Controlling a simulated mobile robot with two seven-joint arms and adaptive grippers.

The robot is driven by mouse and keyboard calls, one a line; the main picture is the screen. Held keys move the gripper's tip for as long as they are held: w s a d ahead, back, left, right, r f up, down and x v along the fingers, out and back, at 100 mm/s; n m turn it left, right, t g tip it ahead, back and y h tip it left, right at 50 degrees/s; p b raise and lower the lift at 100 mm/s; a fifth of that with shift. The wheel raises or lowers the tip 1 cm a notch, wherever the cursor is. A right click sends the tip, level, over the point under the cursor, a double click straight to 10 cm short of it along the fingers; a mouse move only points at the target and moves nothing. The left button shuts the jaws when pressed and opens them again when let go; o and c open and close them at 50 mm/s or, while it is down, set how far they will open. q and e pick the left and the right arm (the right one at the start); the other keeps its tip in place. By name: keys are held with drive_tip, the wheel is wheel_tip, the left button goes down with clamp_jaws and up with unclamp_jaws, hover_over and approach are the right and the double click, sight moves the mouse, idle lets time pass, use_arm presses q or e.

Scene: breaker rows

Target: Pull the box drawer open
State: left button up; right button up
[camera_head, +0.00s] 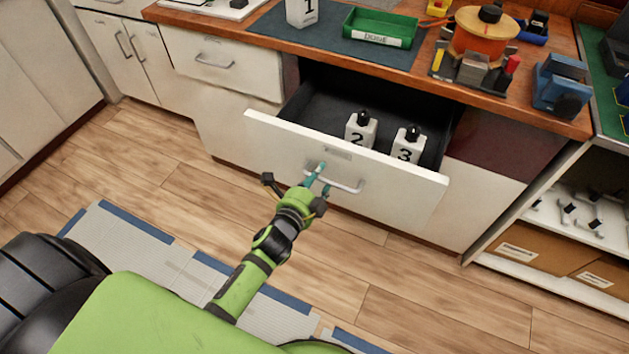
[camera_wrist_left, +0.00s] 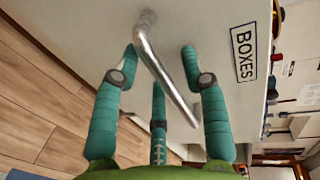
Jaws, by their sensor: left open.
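The box drawer (camera_head: 395,194) stands pulled out from the bench, with its dark inside showing. Two white numbered bottles, 2 (camera_head: 360,131) and 3 (camera_head: 407,146), stand upright in it. The drawer's metal bar handle (camera_head: 350,186) is on its front. My left gripper (camera_head: 320,178) is at the left part of this handle. In the left wrist view, the open teal fingers (camera_wrist_left: 160,65) sit around the handle bar (camera_wrist_left: 177,94), and the front bears a BOXES label (camera_wrist_left: 244,52). Contact between fingers and bar cannot be told. My right gripper is not in view.
The wooden worktop (camera_head: 425,78) above holds a green tray (camera_head: 381,27), a white bottle 1 (camera_head: 301,12), an orange spool (camera_head: 486,32) and a blue tool (camera_head: 560,82). A shut drawer (camera_head: 225,66) is at left. Open shelves stand at right.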

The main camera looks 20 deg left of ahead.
use_arm(q)
drive_tip(key=v, duration=1.2)
drive_tip(key=s+f+n+g+p, duration=0.1)
drive_tip(key=s+f+n+g, duration=0.4)
drive_tip(key=f, duration=0.9)
drive_tip(key=s+f+n+g, duration=0.3)
drive_tip(key=s+f, duration=0.3)
drive_tip(key=f, duration=0.7)
drive_tip(key=s+a+f+n+g, duration=0.1)
drive_tip(key=s+f+n+g, duration=0.2)
drive_tip(key=s+f, duration=0.3)
drive_tip(key=s+a+f+n+g, duration=0.1)
drive_tip(key=s+f+n+g, duration=0.2)
drive_tip(key=s, duration=1.1)
wheel_tip(320, 180, down, 3)
drive_tip(key=shift+s+a+n+g+y+p, duration=0.2)
drive_tip(key=shift+s+n+g+y+p, duration=0.2)
drive_tip(key=shift+n, duration=0.6)
